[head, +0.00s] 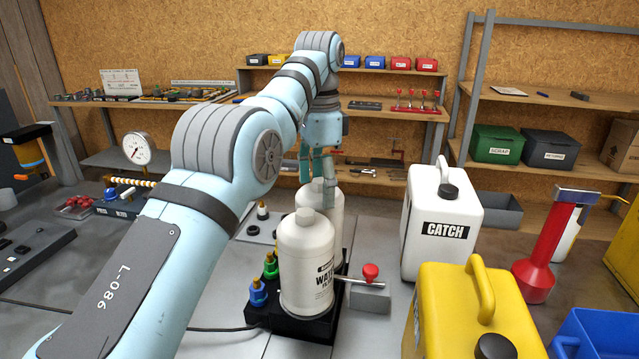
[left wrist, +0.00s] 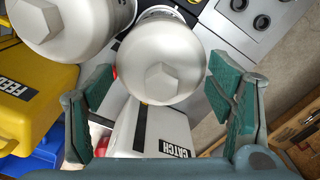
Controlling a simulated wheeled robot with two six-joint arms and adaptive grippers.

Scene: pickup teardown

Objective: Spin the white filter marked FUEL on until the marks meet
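Two white filters with hex tops stand side by side on a black block (head: 292,324). The front filter (head: 306,262) carries a label beginning "WAT". The rear filter (head: 332,207) is partly hidden behind it and its label cannot be read. In the left wrist view the rear filter (left wrist: 160,62) lies between the fingers, with the front one (left wrist: 62,30) at the upper left. My left gripper (head: 317,180) is open above and around the rear filter's top, with gaps visible on both sides. No FUEL label or alignment marks can be seen. My right gripper is not in view.
A white CATCH canister (head: 440,222) stands right of the block, with a yellow canister (head: 455,305) in front. A red-knobbed valve (head: 369,275) sits close by the block. Green and blue fittings (head: 259,290) are on its left. A red funnel (head: 536,275) stands farther right.

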